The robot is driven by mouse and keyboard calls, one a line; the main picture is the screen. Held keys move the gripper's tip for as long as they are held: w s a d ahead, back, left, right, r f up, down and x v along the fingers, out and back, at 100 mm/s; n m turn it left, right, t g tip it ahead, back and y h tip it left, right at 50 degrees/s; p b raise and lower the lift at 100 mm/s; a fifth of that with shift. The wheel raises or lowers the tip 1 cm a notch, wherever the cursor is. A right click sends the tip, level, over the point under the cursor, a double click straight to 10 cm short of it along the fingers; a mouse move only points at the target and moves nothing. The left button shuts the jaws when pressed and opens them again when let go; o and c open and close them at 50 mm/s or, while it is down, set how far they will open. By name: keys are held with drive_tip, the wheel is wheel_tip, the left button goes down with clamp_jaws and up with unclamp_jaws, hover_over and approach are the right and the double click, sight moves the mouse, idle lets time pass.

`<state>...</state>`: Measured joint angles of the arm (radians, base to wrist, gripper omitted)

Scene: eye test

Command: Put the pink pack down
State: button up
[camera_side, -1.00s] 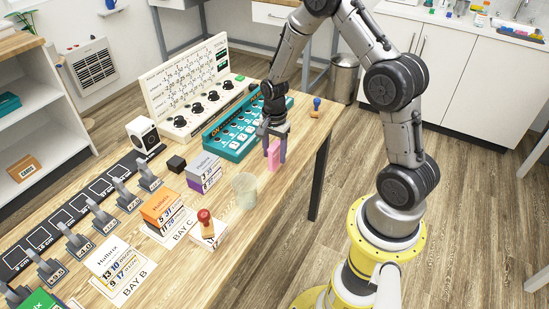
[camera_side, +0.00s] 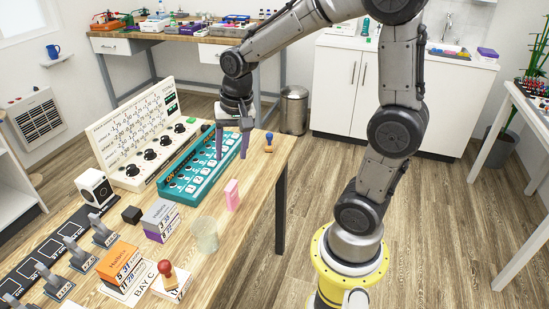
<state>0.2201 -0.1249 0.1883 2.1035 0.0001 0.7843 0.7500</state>
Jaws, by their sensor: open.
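The pink pack (camera_side: 232,194) stands upright on the wooden table (camera_side: 232,237), near its right edge. My gripper (camera_side: 232,152) is above and behind the pack in the picture, clear of it. Its two fingers point down and are apart, with nothing between them. The teal keypad panel (camera_side: 203,166) shows behind and below the fingers.
A translucent cup (camera_side: 205,235) stands just in front of the pack. A grey and purple stack of boxes (camera_side: 161,219) is to its left. A blue-topped stamp (camera_side: 269,141) stands behind, and a red-handled stamp (camera_side: 167,274) is at the front.

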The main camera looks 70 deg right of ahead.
drive_tip(key=s+a+r+n+t, duration=0.1)
drive_tip(key=s+a+r+n, duration=0.2)
drive_tip(key=s+n, duration=0.2)
drive_tip(key=s+a+r+n+t, duration=0.2)
drive_tip(key=s+n, duration=0.4)
drive_tip(key=s, duration=0.3)
drive_tip(key=shift+s+a+r, duration=0.2)
drive_tip(key=shift+a+r, duration=0.35)
drive_tip(key=shift+a, duration=0.4)
